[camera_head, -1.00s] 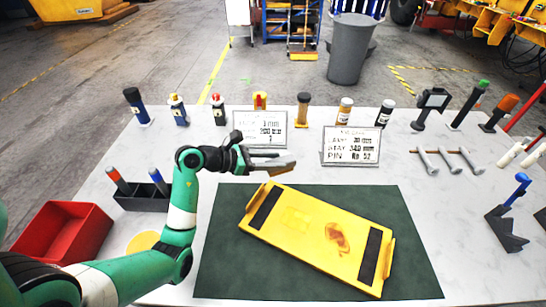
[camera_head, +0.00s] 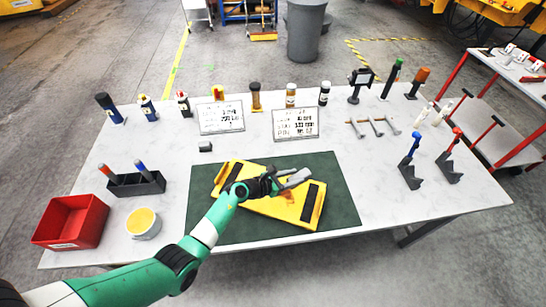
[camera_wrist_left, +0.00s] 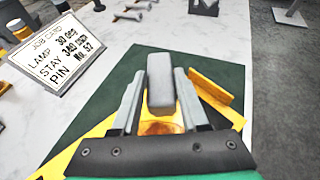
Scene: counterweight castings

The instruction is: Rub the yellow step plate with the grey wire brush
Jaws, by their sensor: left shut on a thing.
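The yellow step plate (camera_head: 240,178) lies at an angle on the dark green mat (camera_head: 340,205), with black strips near its ends. A brownish-red stain (camera_wrist_left: 160,128) shows on the plate in the left wrist view. My left gripper (camera_head: 292,178) is over the right half of the plate, shut on the grey wire brush (camera_wrist_left: 161,88). The brush sits between both fingers and hides part of the stain. I cannot tell whether its underside touches the plate. My right gripper is in neither view.
A small dark grey block (camera_head: 205,147) stands behind the mat. Two job cards (camera_head: 295,124) and several bottles line the back. A red bin (camera_head: 70,222), a yellow-topped tub (camera_head: 143,223) and a dark holder (camera_head: 135,184) are at the left. Blue-handled (camera_head: 411,165) and red-handled tools stand at the right.

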